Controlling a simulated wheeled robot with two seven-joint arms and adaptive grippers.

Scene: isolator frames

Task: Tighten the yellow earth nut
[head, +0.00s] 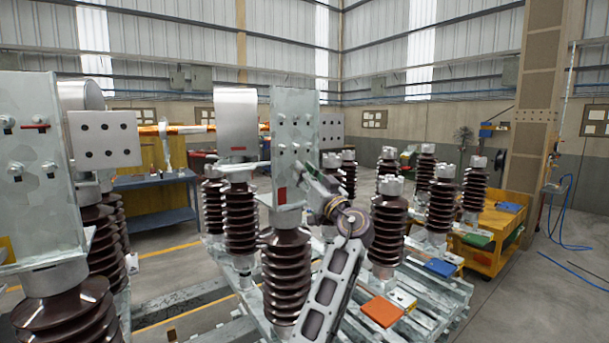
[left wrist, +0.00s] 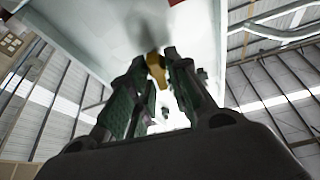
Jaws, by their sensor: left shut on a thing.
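The yellow earth nut (left wrist: 156,66) shows in the left wrist view between the two dark green-padded fingers, close under a pale metal plate. My left gripper (left wrist: 155,60) is shut on it, with a finger on each side. In the head view my left gripper (head: 308,170) reaches up and left to the lower part of the upright metal plate (head: 295,105) on a brown ribbed insulator (head: 287,280). The nut cannot be made out there, as the gripper and plate hide it. My right gripper is in neither view.
Another bolted plate on an insulator (head: 32,170) stands close at the left. More brown insulators (head: 388,232) stand behind and right of my arm. An orange block (head: 382,311) lies on the pale frame. A yellow cart (head: 500,225) stands at the right, beside open floor.

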